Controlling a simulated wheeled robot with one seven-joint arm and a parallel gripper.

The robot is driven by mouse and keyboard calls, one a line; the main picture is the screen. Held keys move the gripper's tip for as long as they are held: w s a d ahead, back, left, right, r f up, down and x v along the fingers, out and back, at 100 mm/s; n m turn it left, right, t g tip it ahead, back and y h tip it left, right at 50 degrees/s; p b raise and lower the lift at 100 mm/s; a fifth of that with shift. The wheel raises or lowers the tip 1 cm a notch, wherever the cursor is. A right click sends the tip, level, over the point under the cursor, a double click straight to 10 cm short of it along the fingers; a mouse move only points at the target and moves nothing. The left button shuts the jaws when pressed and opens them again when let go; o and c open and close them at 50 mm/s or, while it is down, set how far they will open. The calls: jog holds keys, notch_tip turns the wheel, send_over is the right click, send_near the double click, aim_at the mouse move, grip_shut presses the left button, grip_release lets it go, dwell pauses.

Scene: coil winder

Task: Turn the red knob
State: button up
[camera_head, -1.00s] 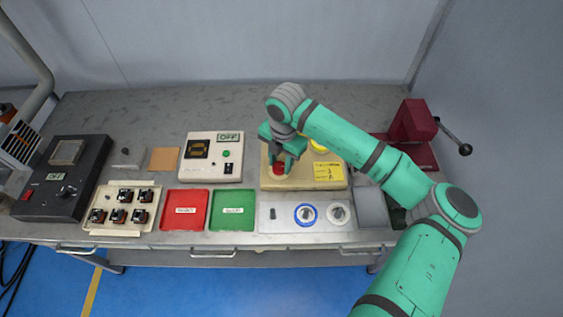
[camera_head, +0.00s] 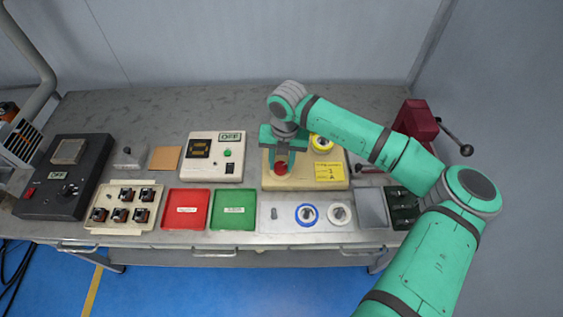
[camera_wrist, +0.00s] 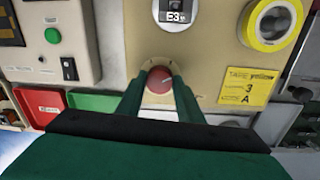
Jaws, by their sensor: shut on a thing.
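The red knob (camera_head: 281,168) sits on the front of the beige coil winder panel (camera_head: 310,182). It also shows in the wrist view (camera_wrist: 159,80), with a pale mark on its face. My gripper (camera_head: 281,160) comes down over it. In the wrist view the two green fingers stand on either side of the knob and are shut on it. The fingers hide part of the knob's sides.
A yellow tape roll (camera_head: 321,143) and a yellow note (camera_head: 328,172) are right of the knob. A beige box (camera_head: 214,170), a green tray (camera_head: 233,222) and a red tray (camera_head: 186,222) lie left. A red press (camera_head: 413,120) stands far right. The table's back is clear.

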jog(key=n, duration=0.3)
jog(key=shift+s+f+n, duration=0.1)
jog(key=shift+s+n, duration=0.05)
jog(key=shift+n, duration=0.25)
jog(key=n, duration=0.3)
jog(key=shift+n, duration=0.3)
jog(key=n, duration=0.3)
jog(key=shift+a+n+g, duration=0.1)
jog(key=shift+n+g, duration=0.2)
jog(key=shift+n, duration=0.1)
jog(key=n, duration=0.9)
jog(key=shift+h, duration=0.3)
jog(key=n, duration=0.3)
jog(key=shift+a+n, duration=0.1)
jog(key=shift+n, duration=0.2)
jog(key=n, duration=0.5)
jog(key=shift+h, duration=0.3)
jog(key=shift+n, duration=0.7)
